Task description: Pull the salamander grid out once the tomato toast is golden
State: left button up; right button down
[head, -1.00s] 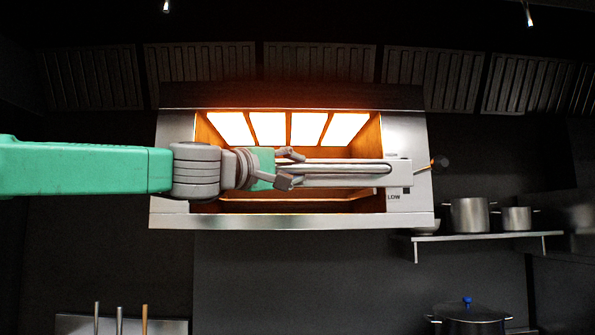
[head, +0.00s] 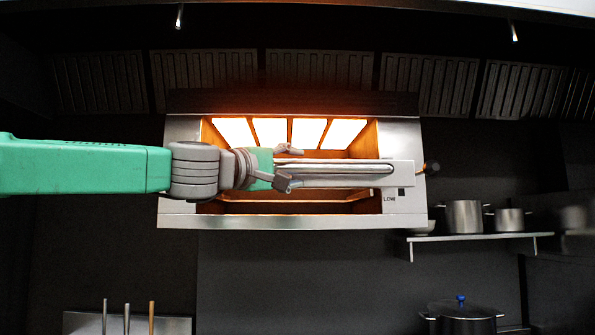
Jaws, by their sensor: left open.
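The salamander (head: 290,222) is a steel box on the dark wall, with several glowing panels (head: 290,133) at the top of its orange-lit cavity. A long steel bar with a rounded slot, which looks like the grid's handle (head: 350,181), runs across the front of the opening. My left gripper (head: 288,166) is open at the bar's left end, one finger above its level and one at its lower edge; I cannot tell if they touch it. The grid's surface and the tomato toast are hidden behind the bar and gripper. My right gripper is not in view.
A wall shelf (head: 475,237) at right carries steel pots (head: 464,217) and a bowl (head: 421,228). A dark pot with a blue knob (head: 461,314) stands below it. Several utensil handles (head: 127,318) rise at lower left. The wall space below the salamander is clear.

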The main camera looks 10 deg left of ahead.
pick_arm(q)
jog(key=shift+a, duration=0.15)
jog(key=shift+a, duration=0.1)
jog(key=v, duration=1.1)
jog(key=shift+s, duration=0.35)
jog(key=shift+f, duration=0.2)
